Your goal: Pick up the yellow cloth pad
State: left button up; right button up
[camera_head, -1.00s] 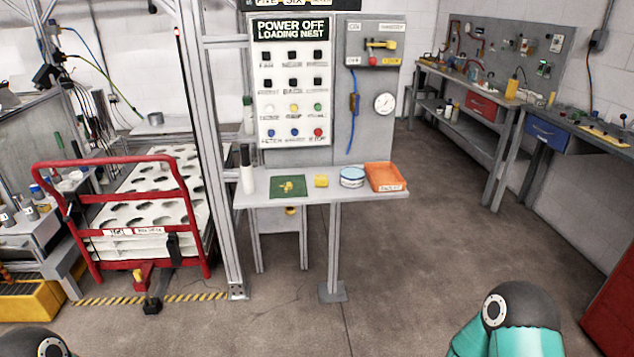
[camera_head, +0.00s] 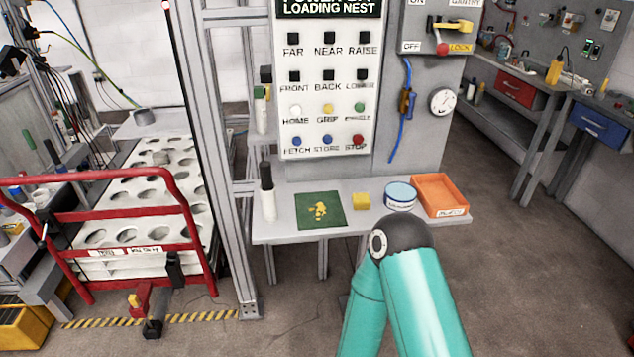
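The yellow cloth pad, which I take to be the small yellow block-like piece (camera_head: 361,201), lies on the grey shelf (camera_head: 270,232) below the button panel. It sits between a green mat (camera_head: 320,210) and a round blue-and-white tin (camera_head: 400,196), apart from both. A teal arm of mine with a dark joint rises from the bottom, in front of the shelf's front edge. Its gripper is out of view, and so is my other gripper.
Yellow bits lie on the green mat. A dark-capped white bottle (camera_head: 267,192) stands at the shelf's left and an orange tray (camera_head: 440,194) at its right. A metal upright (camera_head: 226,170) borders the shelf on the left, beside a red-railed cart (camera_head: 190,230). Floor at right is clear.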

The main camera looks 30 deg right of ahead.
aim_at(359, 201)
jog(key=z, duration=0.25)
jog(key=i, duration=1.15)
jog(key=z, duration=0.7)
